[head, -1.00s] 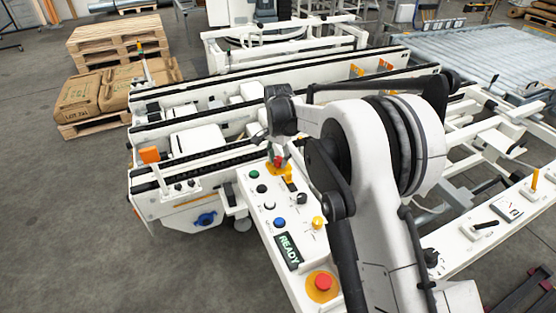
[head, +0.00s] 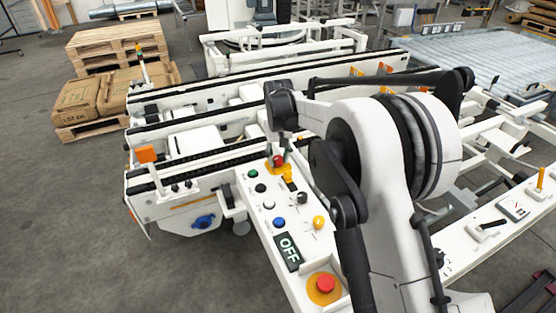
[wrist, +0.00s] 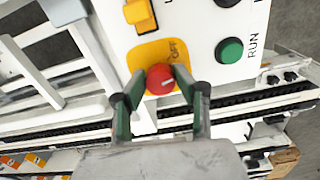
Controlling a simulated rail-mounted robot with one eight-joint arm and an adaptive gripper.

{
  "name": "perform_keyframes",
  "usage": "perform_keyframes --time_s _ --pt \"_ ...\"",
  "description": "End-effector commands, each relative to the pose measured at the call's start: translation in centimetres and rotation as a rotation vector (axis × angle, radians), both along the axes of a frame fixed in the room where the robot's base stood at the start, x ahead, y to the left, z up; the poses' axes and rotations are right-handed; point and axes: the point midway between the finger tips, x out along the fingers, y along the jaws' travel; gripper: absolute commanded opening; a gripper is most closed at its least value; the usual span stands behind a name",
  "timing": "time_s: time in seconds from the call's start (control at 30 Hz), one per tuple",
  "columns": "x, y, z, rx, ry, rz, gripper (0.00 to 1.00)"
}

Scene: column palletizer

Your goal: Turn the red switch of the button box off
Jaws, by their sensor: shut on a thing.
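The red switch (wrist: 160,79) is a round red knob on a yellow plate (wrist: 148,55) with an "OFF" marking. It sits at the far end of the white button box (wrist: 192,22) and also shows in the head view (head: 279,160). My gripper (wrist: 159,76) is shut on the red switch, with one green-lined finger on each side of it. A white line on the knob's face points up and to the right, toward the OFF marking. The display (head: 288,250) on the box reads "OFF".
A green RUN button (wrist: 230,50) and a yellow selector (wrist: 139,14) are close to my gripper. A red emergency button (head: 325,284) stands at the box's near end. Conveyor rails (head: 165,160) run just beyond the box. My arm hides part of the box's right side.

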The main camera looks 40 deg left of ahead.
Motion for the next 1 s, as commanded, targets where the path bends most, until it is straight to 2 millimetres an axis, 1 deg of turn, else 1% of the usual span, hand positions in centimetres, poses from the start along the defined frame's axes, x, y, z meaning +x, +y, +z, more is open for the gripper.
perform_keyframes --time_s 0.2,0.5,0.7,1.0 --pt "0.06 -0.03 -0.04 0.001 -0.001 0.199 0.02" --pt "0.12 -0.05 0.00 0.001 0.000 0.419 0.02" --pt "0.15 -0.04 0.02 0.001 0.000 0.509 0.02" --pt "0.17 -0.04 0.05 0.001 0.000 0.560 0.02"
